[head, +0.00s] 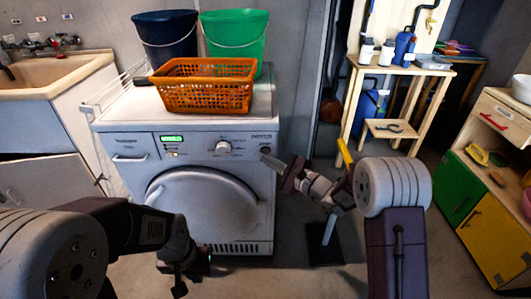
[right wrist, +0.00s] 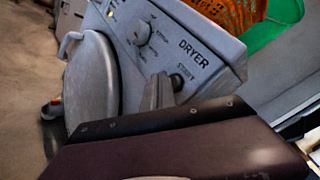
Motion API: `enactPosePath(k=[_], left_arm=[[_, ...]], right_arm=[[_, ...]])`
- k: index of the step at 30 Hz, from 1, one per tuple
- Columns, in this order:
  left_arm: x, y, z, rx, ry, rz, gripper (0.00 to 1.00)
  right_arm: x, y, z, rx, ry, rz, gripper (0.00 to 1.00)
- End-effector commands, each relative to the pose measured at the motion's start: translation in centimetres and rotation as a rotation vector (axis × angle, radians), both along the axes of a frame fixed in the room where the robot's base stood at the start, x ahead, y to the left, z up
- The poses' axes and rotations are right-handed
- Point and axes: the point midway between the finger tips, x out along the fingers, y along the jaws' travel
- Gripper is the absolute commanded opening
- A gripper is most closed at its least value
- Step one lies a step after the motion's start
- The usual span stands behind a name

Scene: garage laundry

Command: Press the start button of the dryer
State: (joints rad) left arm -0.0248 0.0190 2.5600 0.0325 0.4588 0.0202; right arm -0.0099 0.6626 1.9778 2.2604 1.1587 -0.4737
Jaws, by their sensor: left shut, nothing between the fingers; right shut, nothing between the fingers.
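The dryer (head: 120,180) is a white front-loader with a lit green display and a round door. Its start button (right wrist: 177,82) is a dark round knob under the word START in the right wrist view. It also shows at the panel's right end in the head view (head: 265,150). My right gripper (head: 268,157) is shut and empty, its tips (right wrist: 158,88) just beside the button. Whether they touch it I cannot tell. My left gripper (head: 182,276) is shut and empty, low in front of the dryer door.
An orange basket (head: 206,86), a dark blue bucket (head: 165,38) and a green bucket (head: 235,40) stand on the dryer. A sink (head: 55,85) is on the left. A wooden stand (head: 400,68) and a cabinet (head: 490,180) are on the right. Some floor is clear between.

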Motion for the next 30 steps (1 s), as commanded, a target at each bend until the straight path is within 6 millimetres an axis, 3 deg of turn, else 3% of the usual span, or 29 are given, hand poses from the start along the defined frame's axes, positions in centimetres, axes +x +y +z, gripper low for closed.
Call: enactPosePath(k=[30], left_arm=[[0.0,0.0,-0.7,0.0,0.0,0.0,0.0]], right_arm=[[1.3,0.0,0.0,-0.001,-0.001,0.0,0.0]])
